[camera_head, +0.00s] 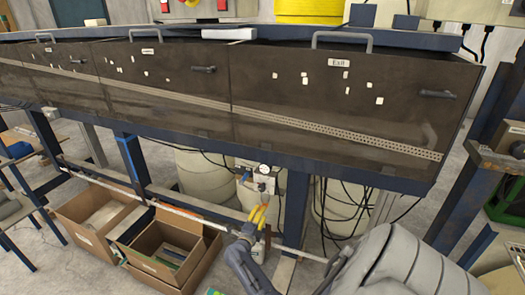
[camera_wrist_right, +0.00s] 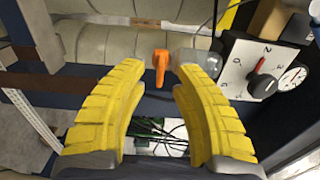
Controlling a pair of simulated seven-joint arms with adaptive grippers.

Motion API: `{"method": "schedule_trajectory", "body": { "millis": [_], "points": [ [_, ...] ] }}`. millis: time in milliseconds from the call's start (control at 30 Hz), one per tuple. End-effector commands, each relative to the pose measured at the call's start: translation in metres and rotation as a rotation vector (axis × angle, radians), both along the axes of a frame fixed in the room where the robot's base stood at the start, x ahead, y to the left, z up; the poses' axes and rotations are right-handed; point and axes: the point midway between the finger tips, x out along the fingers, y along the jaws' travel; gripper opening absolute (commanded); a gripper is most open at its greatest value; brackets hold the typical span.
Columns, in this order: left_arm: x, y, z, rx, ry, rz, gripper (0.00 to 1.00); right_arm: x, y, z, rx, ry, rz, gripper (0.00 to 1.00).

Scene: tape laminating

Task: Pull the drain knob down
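An orange knob (camera_wrist_right: 161,66), which looks like the drain knob, sits beside a clear grey fitting (camera_wrist_right: 195,60) under the machine. In the right wrist view it lies beyond the fingertips, between them and a little toward the left finger. Whether a fingertip touches the knob or fitting is hard to tell. My left gripper is not in view.
A panel (camera_wrist_right: 262,75) with a red-pointer dial and a round gauge (camera_wrist_right: 292,77) stands close on the right in the wrist view. The long machine (camera_head: 200,85) overhangs this spot. Open cardboard boxes (camera_head: 165,250) stand at the left, and black cables (camera_head: 340,205) hang at the right.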

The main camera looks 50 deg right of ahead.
Motion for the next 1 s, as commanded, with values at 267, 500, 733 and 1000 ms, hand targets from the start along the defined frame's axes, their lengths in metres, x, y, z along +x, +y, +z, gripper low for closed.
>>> {"method": "schedule_trajectory", "body": {
  "millis": [267,500,733,1000],
  "points": [
    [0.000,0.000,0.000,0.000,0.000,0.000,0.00,0.007,-0.020,0.000,0.000,0.001,0.001,0.29],
    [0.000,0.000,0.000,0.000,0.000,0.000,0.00,0.008,-0.023,0.000,0.000,-0.001,0.000,0.29],
    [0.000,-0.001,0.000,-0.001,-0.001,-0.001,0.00,0.008,-0.023,0.000,0.000,-0.001,0.000,0.25],
    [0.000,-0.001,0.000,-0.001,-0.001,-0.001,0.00,0.008,-0.022,0.000,0.000,0.000,0.000,0.00]
  ]
}}
